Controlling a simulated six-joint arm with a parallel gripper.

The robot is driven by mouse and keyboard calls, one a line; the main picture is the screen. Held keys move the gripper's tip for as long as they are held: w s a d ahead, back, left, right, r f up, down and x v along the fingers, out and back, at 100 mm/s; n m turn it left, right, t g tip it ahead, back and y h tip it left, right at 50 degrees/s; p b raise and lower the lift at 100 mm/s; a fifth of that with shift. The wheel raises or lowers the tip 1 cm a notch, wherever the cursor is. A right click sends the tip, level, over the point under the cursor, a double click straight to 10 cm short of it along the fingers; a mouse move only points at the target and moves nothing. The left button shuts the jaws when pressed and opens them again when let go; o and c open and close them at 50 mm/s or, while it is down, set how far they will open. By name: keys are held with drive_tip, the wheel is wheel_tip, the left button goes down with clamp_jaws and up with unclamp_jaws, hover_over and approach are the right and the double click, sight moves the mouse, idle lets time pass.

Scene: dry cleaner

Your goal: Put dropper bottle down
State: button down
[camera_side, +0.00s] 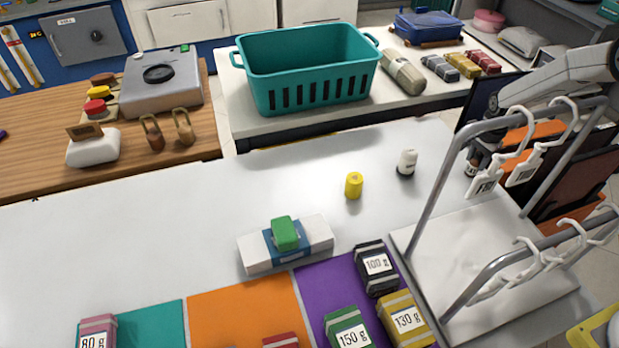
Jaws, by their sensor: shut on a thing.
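My gripper (481,152) is at the right, behind the metal hanger rack, at the far right edge of the white table. It is shut on a small dark bottle with a pale label (471,168), which I take to be the dropper bottle. The rail and white hangers partly hide the gripper and bottle. I cannot tell whether the bottle's base touches the table. A white bottle with a dark lower part (407,162) stands to the left of it, apart from my gripper.
The hanger rack (440,205) with white hangers stands close in front of my gripper. A yellow cylinder (354,185) and a white block with a green piece (286,243) are on the table (130,225). Labelled weights (376,268) lie in front. The table's left part is clear.

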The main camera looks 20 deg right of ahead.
drive_tip(key=shift+w+a, duration=0.3)
drive_tip(key=shift+a, duration=0.35)
drive_tip(key=shift+w+a, duration=0.25)
drive_tip(key=shift+a, duration=0.35)
drive_tip(key=shift+w+a, duration=0.3)
drive_tip(key=shift+a, duration=0.35)
drive_tip(key=shift+c, duration=0.8)
unclamp_jaws()
drive_tip(key=shift+r, duration=0.1)
wheel_tip(320, 180, up, 8)
